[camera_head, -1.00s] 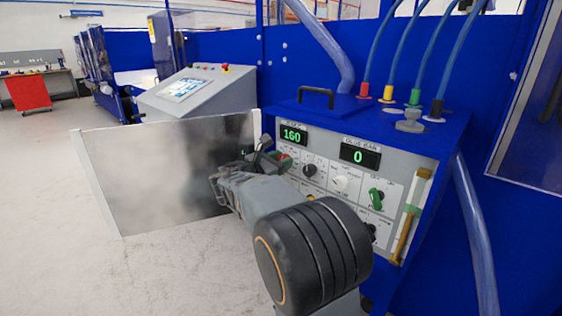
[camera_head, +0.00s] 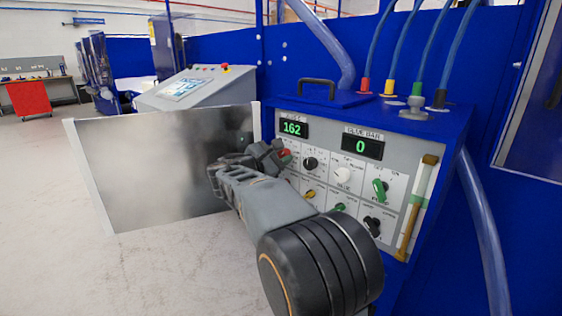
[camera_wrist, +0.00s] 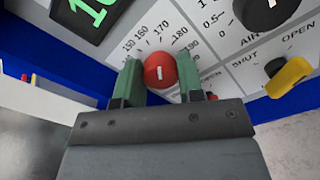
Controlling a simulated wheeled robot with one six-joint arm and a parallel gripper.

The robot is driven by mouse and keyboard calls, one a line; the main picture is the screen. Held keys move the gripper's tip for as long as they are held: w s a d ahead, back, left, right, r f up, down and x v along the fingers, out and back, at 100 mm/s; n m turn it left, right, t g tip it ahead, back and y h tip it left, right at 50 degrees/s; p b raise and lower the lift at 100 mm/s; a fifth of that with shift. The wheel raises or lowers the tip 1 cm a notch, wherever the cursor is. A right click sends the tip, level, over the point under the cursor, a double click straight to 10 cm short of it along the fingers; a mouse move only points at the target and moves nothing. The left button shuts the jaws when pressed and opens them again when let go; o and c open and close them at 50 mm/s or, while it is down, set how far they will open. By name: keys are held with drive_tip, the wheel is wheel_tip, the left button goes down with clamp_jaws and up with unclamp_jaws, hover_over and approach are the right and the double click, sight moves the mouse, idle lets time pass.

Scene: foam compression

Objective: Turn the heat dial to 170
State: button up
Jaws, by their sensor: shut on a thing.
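The heat dial (camera_wrist: 160,71) is a round red knob with a short white mark, on a printed scale reading from 150 up to 190. My gripper (camera_wrist: 160,82) has its two green fingers on either side of the knob and is shut on it in the wrist view. In the head view the red dial (camera_head: 285,154) shows only partly beside my gripper (camera_head: 268,155). The left green display (camera_head: 292,128) above the dial reads 162. In the wrist view this display (camera_wrist: 90,12) is cut off.
A second display (camera_head: 362,147) reads 0. The grey panel also holds a black knob (camera_head: 310,163), a white knob (camera_head: 343,174) and a green handle (camera_head: 379,188). A yellow lever (camera_wrist: 289,75) lies right of the dial. A grey sheet (camera_head: 150,160) stands left of my arm.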

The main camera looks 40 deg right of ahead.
drive_tip(key=shift+m, duration=0.5)
drive_tip(key=o, duration=0.9)
drive_tip(key=shift+a, duration=0.1)
drive_tip(key=a, duration=0.4)
drive_tip(key=s+a+p, duration=0.1)
drive_tip(key=a, duration=0.4)
drive_tip(key=s+a, duration=0.1)
drive_tip(key=a, duration=0.3)
drive_tip(key=shift+s+a, duration=0.2)
drive_tip(key=shift+s, duration=0.05)
